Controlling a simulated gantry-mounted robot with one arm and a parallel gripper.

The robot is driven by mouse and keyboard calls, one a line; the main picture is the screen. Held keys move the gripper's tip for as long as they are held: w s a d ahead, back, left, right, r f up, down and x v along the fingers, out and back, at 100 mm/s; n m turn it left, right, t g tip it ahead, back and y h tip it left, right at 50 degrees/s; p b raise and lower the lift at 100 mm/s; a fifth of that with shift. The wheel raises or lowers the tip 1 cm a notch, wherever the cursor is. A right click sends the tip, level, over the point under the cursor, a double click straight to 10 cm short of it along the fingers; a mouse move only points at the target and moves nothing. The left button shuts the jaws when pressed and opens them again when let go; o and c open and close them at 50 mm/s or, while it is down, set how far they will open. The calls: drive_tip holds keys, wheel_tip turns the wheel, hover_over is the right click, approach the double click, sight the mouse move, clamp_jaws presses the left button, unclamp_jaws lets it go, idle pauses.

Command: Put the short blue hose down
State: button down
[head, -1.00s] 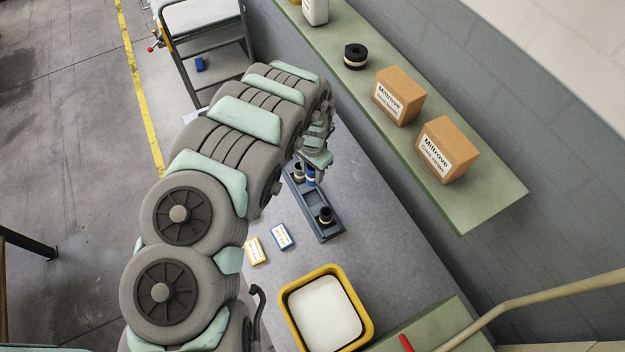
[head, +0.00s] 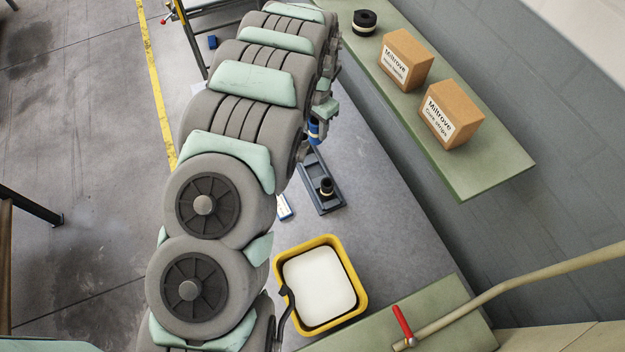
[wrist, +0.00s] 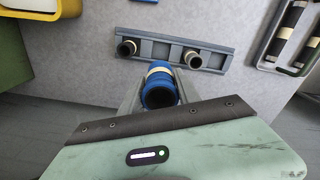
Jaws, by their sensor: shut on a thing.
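The short blue hose (wrist: 160,88), with a cream band, is held between the fingers of my gripper (wrist: 158,100), its open end facing the wrist camera. In the head view the blue hose (head: 314,131) shows just below my gripper (head: 319,120), partly hidden by my arm. A grey-blue rack (wrist: 160,53) lies beyond the hose in the wrist view. It carries two black hoses with cream bands, one at the left (wrist: 126,48) and one at the right (wrist: 193,60). The held hose appears apart from the rack.
A yellow bin (head: 362,300) with a white inside stands on the grey table. A blue-and-white packet (head: 285,208) lies beside the rack. A tray of dark hoses (wrist: 265,62) is at the wrist view's right. Cartons (head: 452,115) stand on the green shelf (head: 490,180).

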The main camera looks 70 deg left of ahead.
drive_tip(key=shift+s+a+f+b, duration=0.1)
drive_tip(key=shift+f+b, duration=4.9)
drive_tip(key=shift+f, duration=4.95)
drive_tip(key=shift+f, duration=0.15)
drive_tip(key=c, duration=0.9)
unclamp_jaws()
drive_tip(key=shift+o, duration=0.2)
